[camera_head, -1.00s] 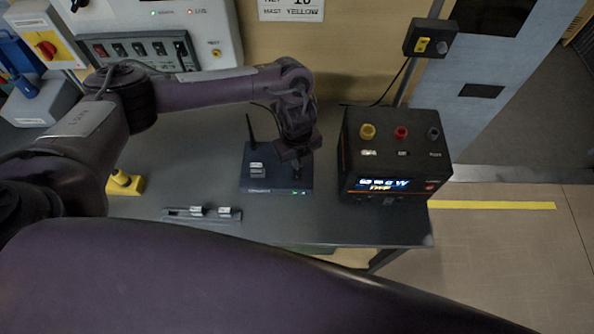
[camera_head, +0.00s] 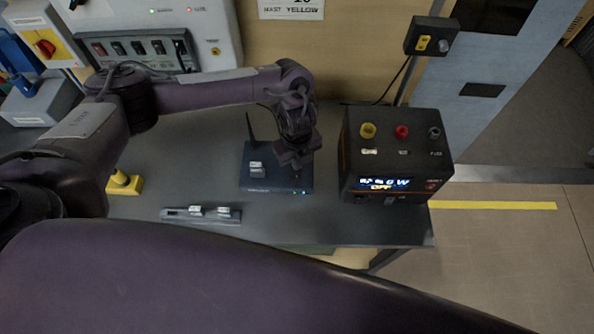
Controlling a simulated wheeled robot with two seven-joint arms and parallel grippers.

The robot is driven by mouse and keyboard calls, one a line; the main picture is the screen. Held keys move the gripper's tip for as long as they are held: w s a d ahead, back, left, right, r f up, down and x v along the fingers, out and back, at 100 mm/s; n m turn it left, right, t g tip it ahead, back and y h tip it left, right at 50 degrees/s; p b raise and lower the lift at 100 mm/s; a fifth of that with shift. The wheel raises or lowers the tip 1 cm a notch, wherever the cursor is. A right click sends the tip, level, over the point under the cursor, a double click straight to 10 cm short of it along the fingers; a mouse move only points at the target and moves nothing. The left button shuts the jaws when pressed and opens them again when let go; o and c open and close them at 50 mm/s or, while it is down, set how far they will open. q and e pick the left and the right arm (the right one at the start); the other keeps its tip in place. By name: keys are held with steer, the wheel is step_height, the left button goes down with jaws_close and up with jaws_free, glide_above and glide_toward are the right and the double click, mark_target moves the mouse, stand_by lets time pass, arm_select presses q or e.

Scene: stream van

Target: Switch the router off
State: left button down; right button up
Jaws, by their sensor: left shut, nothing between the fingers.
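The router (camera_head: 262,184) is a flat dark blue-grey box on the dark table, with a thin black antenna at its back left. Small lights glow at its front right edge, and a small labelled part (camera_head: 257,170) shows on its top. My left gripper (camera_head: 296,172) points down over the router's right part. Its fingers are shut and empty; whether they touch the router I cannot tell. The gripper hides the right part of the router's top. My right gripper is not in view.
A black power unit (camera_head: 395,160) with knobs and a lit display stands right of the router. A grey strip (camera_head: 200,214) and a yellow object (camera_head: 125,183) lie at the front left. A switch panel (camera_head: 138,48) is at the back left. A dark box (camera_head: 430,37) hangs back right.

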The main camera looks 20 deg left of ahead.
arm_select(q)
steer(key=shift+f+b, duration=0.4)
steer(key=shift+f, duration=0.15)
step_height(320, 180, up, 7)
steer(key=p, duration=0.6)
steer(key=shift+r, duration=0.1)
stand_by(0.3)
stand_by(0.5)
